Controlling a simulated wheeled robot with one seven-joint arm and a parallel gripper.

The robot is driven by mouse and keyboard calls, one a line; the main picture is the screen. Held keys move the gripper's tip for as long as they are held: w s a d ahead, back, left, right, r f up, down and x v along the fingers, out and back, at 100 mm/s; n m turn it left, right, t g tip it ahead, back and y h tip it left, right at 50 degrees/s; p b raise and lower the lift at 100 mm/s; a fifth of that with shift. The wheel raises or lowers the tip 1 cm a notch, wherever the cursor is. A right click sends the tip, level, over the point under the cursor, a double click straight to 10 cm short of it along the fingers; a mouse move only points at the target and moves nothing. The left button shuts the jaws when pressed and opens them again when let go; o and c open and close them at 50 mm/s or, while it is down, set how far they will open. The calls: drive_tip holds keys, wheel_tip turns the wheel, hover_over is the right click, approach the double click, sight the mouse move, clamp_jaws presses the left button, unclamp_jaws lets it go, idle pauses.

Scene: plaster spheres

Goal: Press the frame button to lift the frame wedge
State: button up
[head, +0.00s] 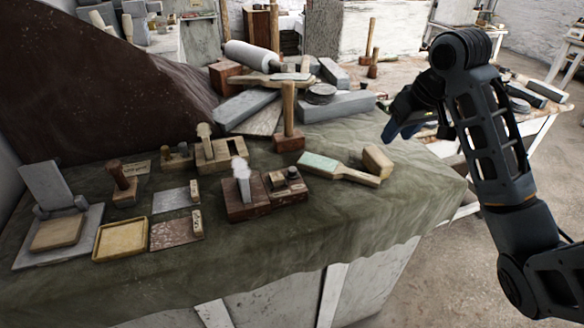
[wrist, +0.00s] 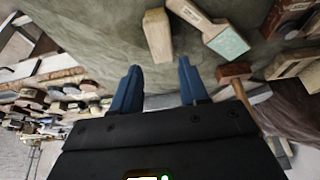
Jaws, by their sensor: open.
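Several small wood and stone fixtures stand on the green cloth; I cannot tell for sure which is the frame. A dark red-brown block (head: 245,208) at the cloth's middle carries an upright grey wedge-like piece (head: 243,186) with a whitish top. A small block with a dark round knob (head: 292,173) sits at its right side. A pale wooden fixture (head: 222,156) with an upright peg stands behind it. My gripper (head: 392,132) is open and empty, above the table's right part, well right of these fixtures. Its two blue fingers (wrist: 158,75) show apart in the wrist view.
A green-faced wooden paddle (head: 340,170) and a wooden block (head: 377,160) lie between my gripper and the fixtures. A mallet (head: 289,120) stands behind them. Stone blocks (head: 335,106) crowd the back. The cloth's front strip (head: 330,220) is clear.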

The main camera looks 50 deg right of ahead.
clamp_jaws()
idle(1.3)
